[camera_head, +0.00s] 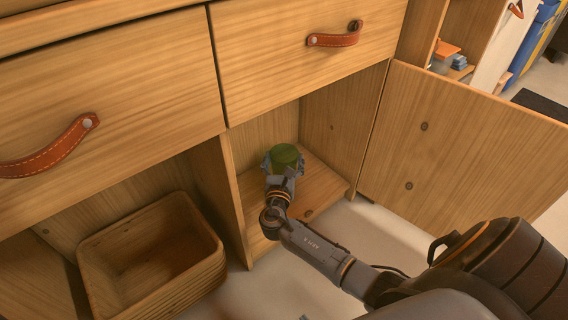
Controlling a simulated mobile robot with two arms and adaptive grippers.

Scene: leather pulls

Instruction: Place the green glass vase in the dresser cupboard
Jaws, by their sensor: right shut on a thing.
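The green glass vase (286,153) is inside the open dresser cupboard (322,184), above or on its floor board; I cannot tell whether it touches. My right gripper (283,162) reaches into the cupboard from the front and is shut on the vase. Only the round green top of the vase shows; the gripper and wrist hide its lower part. The cupboard door (465,150) stands wide open to the right. My left gripper is not in view.
Two drawers with leather pulls (334,38) (50,150) sit closed above. An empty wooden crate (150,262) stands in the left compartment, beyond a divider (222,190). Shelves with small items (455,60) are at the upper right. Pale floor (385,228) lies in front.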

